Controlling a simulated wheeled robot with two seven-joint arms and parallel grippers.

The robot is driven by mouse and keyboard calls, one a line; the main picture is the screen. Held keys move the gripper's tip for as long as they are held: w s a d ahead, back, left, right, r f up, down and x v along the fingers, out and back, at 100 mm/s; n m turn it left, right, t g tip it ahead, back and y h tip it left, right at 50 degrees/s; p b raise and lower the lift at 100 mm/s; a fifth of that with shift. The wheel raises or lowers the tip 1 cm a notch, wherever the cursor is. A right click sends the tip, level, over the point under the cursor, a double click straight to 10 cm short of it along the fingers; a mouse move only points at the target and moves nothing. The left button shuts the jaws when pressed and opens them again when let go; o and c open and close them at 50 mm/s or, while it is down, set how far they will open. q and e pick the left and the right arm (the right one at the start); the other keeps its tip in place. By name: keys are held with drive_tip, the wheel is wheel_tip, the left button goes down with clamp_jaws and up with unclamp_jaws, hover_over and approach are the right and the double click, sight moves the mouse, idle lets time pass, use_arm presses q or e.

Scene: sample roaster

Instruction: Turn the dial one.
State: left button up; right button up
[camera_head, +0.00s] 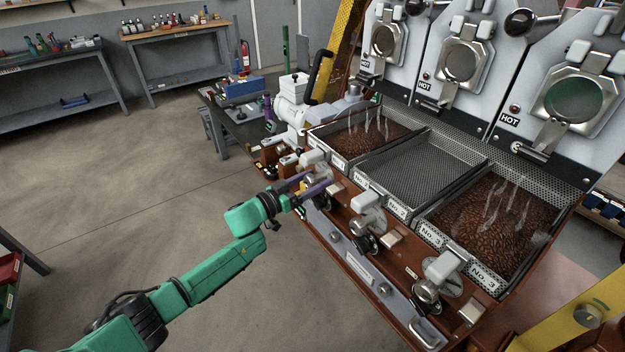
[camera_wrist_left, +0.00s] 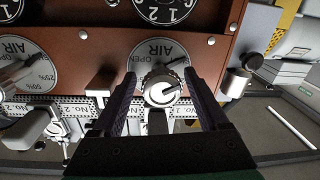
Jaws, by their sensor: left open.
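The dial I take as dial one is a silver knob with a pointer on a round "AIR" plate. It shows in the left wrist view (camera_wrist_left: 161,89) and, partly hidden by my gripper, in the head view (camera_head: 322,174). My left gripper (camera_head: 306,186) has its dark fingers open; in the left wrist view (camera_wrist_left: 160,78) one finger lies on each side of the knob. I cannot tell whether either finger touches it. My right gripper is not in view.
Two similar dials (camera_head: 368,222) (camera_head: 430,288) sit farther right along the brown panel. Behind the panel are trays, the outer ones with beans (camera_head: 490,225) and the middle one (camera_head: 418,165) empty. White "HOT" roaster fronts (camera_head: 455,95) rise behind. Open floor (camera_head: 130,205) lies to the left.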

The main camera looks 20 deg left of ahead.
use_arm(q)
drive_tip(key=shift+a, duration=0.1)
drive_tip(key=shift+c, duration=1)
drive_tip(key=c, duration=0.5)
clamp_jaws()
